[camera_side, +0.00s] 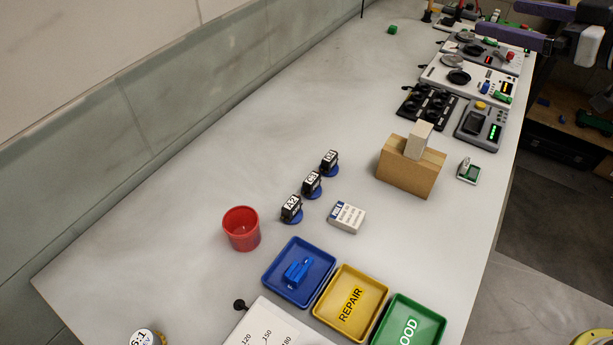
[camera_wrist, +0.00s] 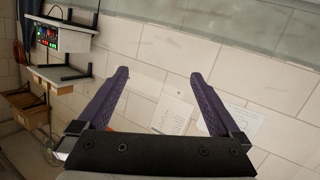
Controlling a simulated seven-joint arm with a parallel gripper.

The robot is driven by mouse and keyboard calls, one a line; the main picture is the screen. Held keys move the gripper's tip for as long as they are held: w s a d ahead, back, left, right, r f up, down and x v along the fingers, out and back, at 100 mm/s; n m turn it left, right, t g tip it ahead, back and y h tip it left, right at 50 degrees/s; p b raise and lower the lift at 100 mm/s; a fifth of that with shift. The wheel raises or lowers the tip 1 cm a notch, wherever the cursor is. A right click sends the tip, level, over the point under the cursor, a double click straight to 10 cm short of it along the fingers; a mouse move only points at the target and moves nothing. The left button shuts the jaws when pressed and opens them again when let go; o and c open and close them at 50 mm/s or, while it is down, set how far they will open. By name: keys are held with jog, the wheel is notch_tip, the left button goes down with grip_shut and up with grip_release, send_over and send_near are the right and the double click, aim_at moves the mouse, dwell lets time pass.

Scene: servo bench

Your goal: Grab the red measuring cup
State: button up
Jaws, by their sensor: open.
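The red measuring cup (camera_side: 241,230) stands upright on the pale bench, left of centre in the side view. Its open top faces up and no handle can be made out. My gripper (camera_wrist: 160,74) is open and empty in the wrist view, its two purple fingers spread wide and facing a tiled wall. The cup is not in the wrist view. In the side view, purple finger parts show at the top right corner, far from the cup.
Three small servos (camera_side: 312,184) on blue discs and a white box (camera_side: 346,217) lie right of the cup. Blue (camera_side: 273,268), yellow (camera_side: 326,309) and green (camera_side: 438,326) trays sit in front. The bench behind the cup is clear.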

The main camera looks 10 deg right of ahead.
jog(key=w+a+f+n+g+y, duration=0.25)
jog(key=a+f+n+y, duration=0.2)
jog(key=a, duration=0.75)
jog(key=n+g+y, duration=0.4)
jog(key=g, duration=0.5)
send_near(227, 224)
jog(key=shift+t+h, duration=0.25)
jog(key=shift+t, duration=0.1)
jog(key=x, duration=0.4)
jog(key=shift+s+a, duration=0.15)
jog(key=shift+x, duration=2.9)
jog(key=shift+s+a+r, duration=0.1)
jog(key=shift+r, duration=0.05)
jog(key=c, duration=1.2)
jog(key=shift+c, duration=0.5)
